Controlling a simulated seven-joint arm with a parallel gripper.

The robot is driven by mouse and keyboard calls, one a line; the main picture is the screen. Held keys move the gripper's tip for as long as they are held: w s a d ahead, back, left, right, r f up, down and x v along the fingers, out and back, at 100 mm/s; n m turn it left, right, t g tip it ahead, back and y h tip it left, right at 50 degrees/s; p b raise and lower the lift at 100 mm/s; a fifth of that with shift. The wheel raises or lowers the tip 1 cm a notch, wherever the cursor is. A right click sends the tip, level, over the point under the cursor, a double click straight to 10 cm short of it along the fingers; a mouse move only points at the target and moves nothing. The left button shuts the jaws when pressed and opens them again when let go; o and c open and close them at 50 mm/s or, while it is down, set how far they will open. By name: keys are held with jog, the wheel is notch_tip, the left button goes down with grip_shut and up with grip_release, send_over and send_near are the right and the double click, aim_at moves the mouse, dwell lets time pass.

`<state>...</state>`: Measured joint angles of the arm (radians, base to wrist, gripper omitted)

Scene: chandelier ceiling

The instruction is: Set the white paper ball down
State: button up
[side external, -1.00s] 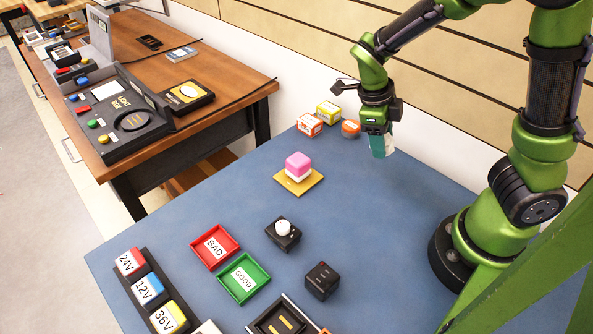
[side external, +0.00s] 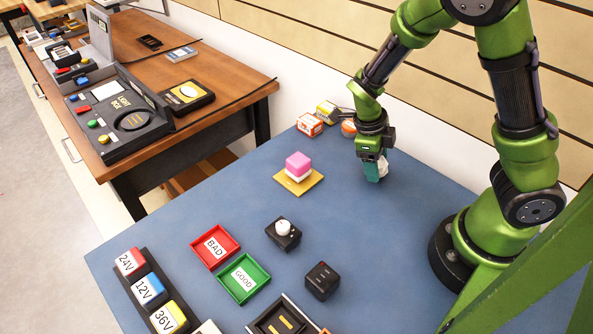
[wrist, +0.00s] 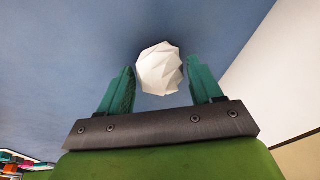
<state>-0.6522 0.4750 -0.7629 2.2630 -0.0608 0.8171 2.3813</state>
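The white paper ball (wrist: 160,69) is a faceted, crumpled ball. In the wrist view it sits between the teal fingertips of my gripper (wrist: 161,74), with a narrow gap showing on each side. In the side view the ball (side external: 383,165) is partly hidden by a finger. My gripper (side external: 377,172) points down, low at the blue table, on its far side near the wall. The ball looks to be at the tabletop, though its contact point is hidden.
An orange-and-white box (side external: 309,124), a yellow box (side external: 327,109) and an orange round item (side external: 349,128) stand just left of my gripper. A pink-and-white block (side external: 298,166) sits on a yellow pad further left.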

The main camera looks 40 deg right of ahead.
jog(key=shift+o, duration=0.7)
jog(key=v, duration=1.2)
jog(key=s+a+r+n+t+y, duration=0.2)
jog(key=s+a+r+n+t, duration=0.1)
jog(key=n, duration=1.1)
jog(key=s+a+r+n+t+y, duration=0.2)
jog(key=r+n+t, duration=0.4)
jog(key=n, duration=0.8)
notch_tip(320, 180, up, 2)
jog(key=shift+s+a, duration=0.4)
jog(key=shift+s, duration=0.15)
